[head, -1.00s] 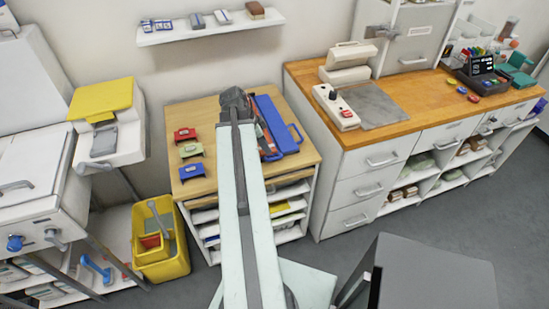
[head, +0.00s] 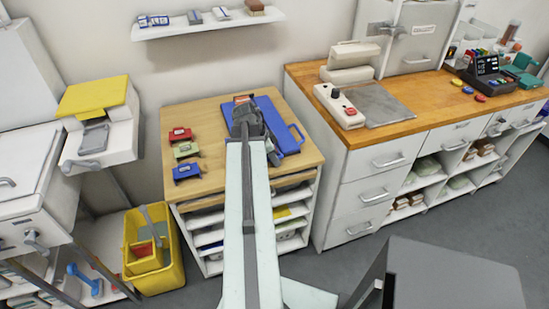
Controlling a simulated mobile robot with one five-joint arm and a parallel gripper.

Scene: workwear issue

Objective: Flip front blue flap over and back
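Three small flap pieces stand in a row on the left of the wooden-topped cabinet (head: 215,180): a red one (head: 180,134) at the back, a green one (head: 186,150) in the middle and a blue one (head: 187,171) at the front. The front blue flap lies roughly level; its exact position is too small to tell. My gripper (head: 246,112) is to the right of the row, over or in front of a larger blue board (head: 285,124) with a handle. It is apart from the front blue flap. Its fingers are too small and dark to read, and my arm hides the table beneath.
A wooden counter (head: 430,113) with a white press-like machine (head: 341,105) stands to the right. A yellow bucket (head: 170,262) is on the floor at left. A wall shelf (head: 175,35) hangs above. The wood between the flap row and my arm is clear.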

